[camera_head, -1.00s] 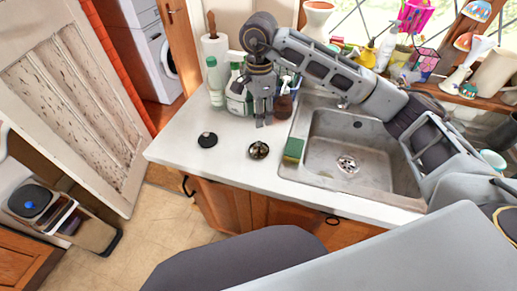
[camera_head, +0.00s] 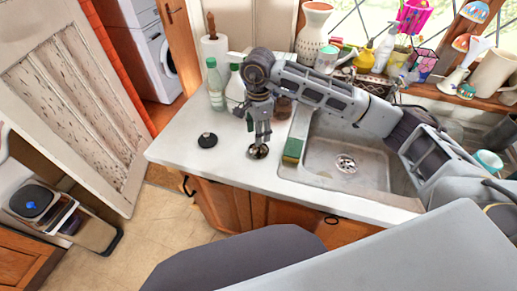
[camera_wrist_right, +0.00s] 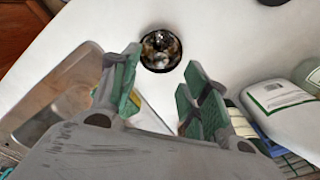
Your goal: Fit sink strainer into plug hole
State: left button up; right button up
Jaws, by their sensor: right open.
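The sink strainer (camera_head: 257,153), a small round shiny metal piece with a dark rim, sits on the white counter left of the sink. It also shows in the right wrist view (camera_wrist_right: 161,50), just beyond the fingertips. My right gripper (camera_head: 258,140) points down at the strainer, its fingers spread and empty. In the wrist view its green-padded fingers (camera_wrist_right: 160,92) are apart, with the strainer framed ahead of the gap. The plug hole (camera_head: 346,163) is a round metal drain in the sink floor. My left gripper is not in view.
A black plug (camera_head: 207,140) lies left of the strainer. A green and yellow sponge (camera_head: 292,151) sits by the edge of the metal sink (camera_head: 320,178). Bottles (camera_head: 215,88) and a paper roll (camera_head: 215,50) stand behind. The counter's front left is clear.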

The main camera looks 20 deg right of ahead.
aim_at(259, 147)
jog(key=shift+f, duration=0.6)
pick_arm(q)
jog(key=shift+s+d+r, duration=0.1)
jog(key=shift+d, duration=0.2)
pick_arm(e)
jog(key=shift+f, duration=0.1)
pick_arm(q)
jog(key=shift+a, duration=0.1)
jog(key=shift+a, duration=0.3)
pick_arm(e)
jog(key=shift+f, duration=0.15)
jog(key=shift+f+p, duration=0.5)
jog(key=shift+f, duration=0.45)
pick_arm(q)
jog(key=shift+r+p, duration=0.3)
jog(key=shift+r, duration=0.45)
pick_arm(e)
jog(key=shift+f, duration=1.45)
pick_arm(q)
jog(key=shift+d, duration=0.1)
pick_arm(e)
jog(key=shift+c, duration=0.4)
grip_shut()
